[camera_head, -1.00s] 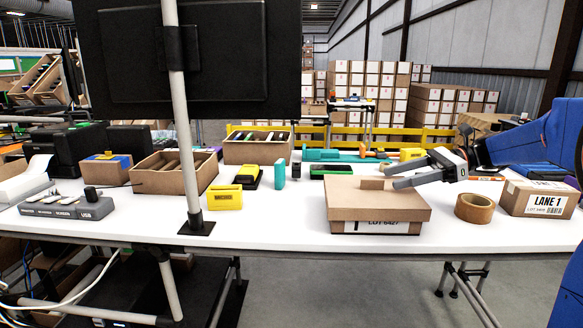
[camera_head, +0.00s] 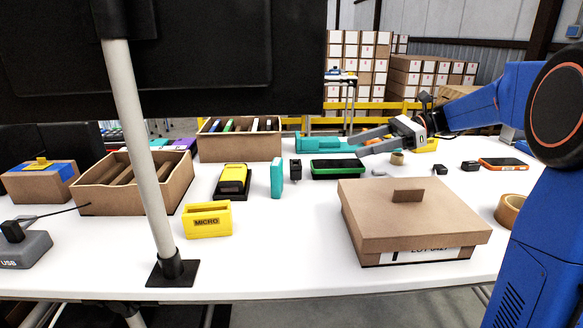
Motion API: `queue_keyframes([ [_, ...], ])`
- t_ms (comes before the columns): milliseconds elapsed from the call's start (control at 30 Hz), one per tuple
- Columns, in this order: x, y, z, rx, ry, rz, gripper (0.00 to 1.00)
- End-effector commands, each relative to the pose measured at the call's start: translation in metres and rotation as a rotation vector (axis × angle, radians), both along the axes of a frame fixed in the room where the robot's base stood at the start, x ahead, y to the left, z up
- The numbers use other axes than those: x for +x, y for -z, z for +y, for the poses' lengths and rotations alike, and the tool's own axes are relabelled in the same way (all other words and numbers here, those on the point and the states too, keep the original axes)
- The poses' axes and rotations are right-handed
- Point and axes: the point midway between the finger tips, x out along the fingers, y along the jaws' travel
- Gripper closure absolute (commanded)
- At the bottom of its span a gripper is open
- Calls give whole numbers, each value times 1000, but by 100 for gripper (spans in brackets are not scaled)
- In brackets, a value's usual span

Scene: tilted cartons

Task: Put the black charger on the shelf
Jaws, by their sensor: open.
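Several small black blocks could be the black charger; I cannot tell which. Two more lie at the right, one small (camera_head: 440,169) and one beside an orange device (camera_head: 470,166). A black plug-like piece (camera_head: 12,231) sits on the grey USB block at the far left. My gripper (camera_head: 361,146) is open and empty, reaching in from the right above the back of the table, pointing left. No shelf is clearly identifiable.
A lidded carton (camera_head: 408,216) stands at the front right of the white table (camera_head: 330,280). A pole (camera_head: 140,140) with a dark screen (camera_head: 220,60) blocks the left. An open carton (camera_head: 135,187), a yellow MICRO holder (camera_head: 208,222) and a tape roll (camera_head: 509,211) stand around. The front middle is clear.

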Motion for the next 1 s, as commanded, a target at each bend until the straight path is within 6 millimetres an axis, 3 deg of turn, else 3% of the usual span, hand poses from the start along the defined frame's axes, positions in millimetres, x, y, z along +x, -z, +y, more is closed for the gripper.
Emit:
queue_keyframes([
  [500, -1, 27, 87, -1, -3, 1, 42],
  [1000, -4, 40, 121, -1, -3, 1, 42],
])
